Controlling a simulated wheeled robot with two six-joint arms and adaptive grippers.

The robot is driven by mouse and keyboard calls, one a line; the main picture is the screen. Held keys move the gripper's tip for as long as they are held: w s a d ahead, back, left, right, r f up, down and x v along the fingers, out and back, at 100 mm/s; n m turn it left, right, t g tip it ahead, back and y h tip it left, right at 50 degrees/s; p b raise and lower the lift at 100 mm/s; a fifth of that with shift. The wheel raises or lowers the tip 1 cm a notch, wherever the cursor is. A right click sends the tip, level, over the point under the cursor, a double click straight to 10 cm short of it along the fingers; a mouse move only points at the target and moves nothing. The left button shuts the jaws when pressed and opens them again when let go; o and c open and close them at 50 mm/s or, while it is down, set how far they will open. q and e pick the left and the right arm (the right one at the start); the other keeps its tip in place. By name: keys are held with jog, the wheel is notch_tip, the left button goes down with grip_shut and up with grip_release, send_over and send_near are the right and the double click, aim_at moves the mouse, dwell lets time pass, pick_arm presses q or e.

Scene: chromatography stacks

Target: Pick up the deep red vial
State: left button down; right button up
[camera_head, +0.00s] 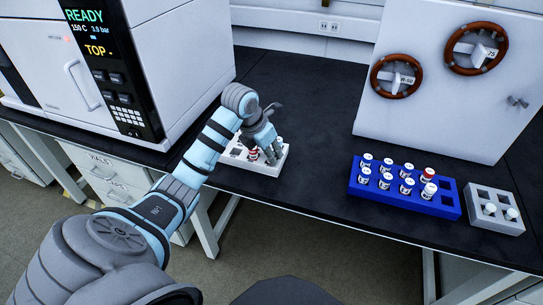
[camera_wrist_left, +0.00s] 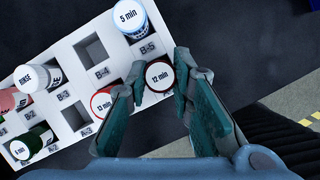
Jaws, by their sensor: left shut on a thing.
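My left gripper (camera_wrist_left: 166,88) is shut on a vial with a deep red rim and a white cap top reading "12 min" (camera_wrist_left: 159,76). The vial is between the fingers at the corner of the white rack (camera_wrist_left: 62,62). I cannot tell whether its base is still in a slot. A brighter red vial (camera_wrist_left: 101,103) stands in the rack just left of the left finger. In the head view the left gripper (camera_head: 266,148) is over the right end of the white rack (camera_head: 262,169) and largely hides the held vial. My right gripper is out of view.
A blue-labelled "5 min" vial (camera_wrist_left: 129,17) stands near the held one. A green vial (camera_wrist_left: 35,143) and a "RINSE" vial (camera_wrist_left: 38,76) are farther left. A blue rack (camera_head: 440,208) and a grey rack (camera_head: 483,222) stand right. Black bench between is clear.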

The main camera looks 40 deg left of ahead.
pick_arm(q)
notch_tip(320, 180, up, 9)
jog(key=shift+w+p, duration=0.1)
jog(key=shift+p, duration=1.05)
notch_tip(320, 180, up, 11)
jog(key=p, duration=0.9)
jog(key=shift+p, duration=0.4)
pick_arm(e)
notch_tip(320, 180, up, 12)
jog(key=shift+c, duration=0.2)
